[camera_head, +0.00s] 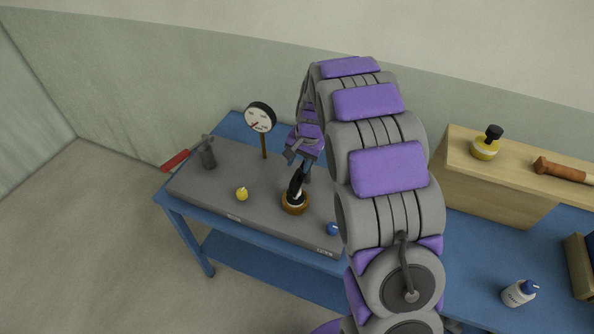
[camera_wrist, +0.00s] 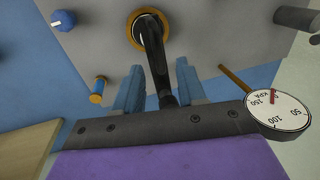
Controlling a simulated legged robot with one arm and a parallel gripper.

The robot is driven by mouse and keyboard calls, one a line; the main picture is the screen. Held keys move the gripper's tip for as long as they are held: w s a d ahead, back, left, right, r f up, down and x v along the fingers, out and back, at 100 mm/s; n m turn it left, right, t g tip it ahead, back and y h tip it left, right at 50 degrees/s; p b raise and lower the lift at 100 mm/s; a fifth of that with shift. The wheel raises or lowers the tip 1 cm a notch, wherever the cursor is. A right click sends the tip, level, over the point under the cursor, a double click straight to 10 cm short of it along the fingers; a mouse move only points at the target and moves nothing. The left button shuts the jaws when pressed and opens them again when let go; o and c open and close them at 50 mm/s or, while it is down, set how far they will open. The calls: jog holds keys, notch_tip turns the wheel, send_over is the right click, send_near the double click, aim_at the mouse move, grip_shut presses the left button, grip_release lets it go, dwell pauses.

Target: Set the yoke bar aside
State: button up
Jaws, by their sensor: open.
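A black upright piece (camera_head: 297,185) with a white patch stands in a brown ring-shaped base (camera_head: 294,204) on the grey bench plate. In the wrist view the black piece (camera_wrist: 153,45) rises from the brass-rimmed ring (camera_wrist: 136,27) toward my palm. I cannot tell for sure whether this is the yoke bar; nothing else is clearly one. My gripper (camera_head: 300,160) is just above it. In the wrist view my gripper (camera_wrist: 159,82) is open, with its two blue-grey fingers apart on either side of the black piece.
A pressure gauge (camera_head: 260,117) on a thin post stands close behind my gripper. A wooden shelf (camera_head: 480,185) and white bottle (camera_head: 518,293) are right.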

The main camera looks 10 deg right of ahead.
aim_at(296, 173)
jog(key=f, duration=0.2)
jog(key=shift+w+a+f, duration=0.15)
jog(key=shift+a+f, duration=0.1)
jog(key=shift+f, duration=0.1)
jog(key=shift+w+f, duration=0.1)
jog(key=shift+f, duration=0.5)
grip_shut()
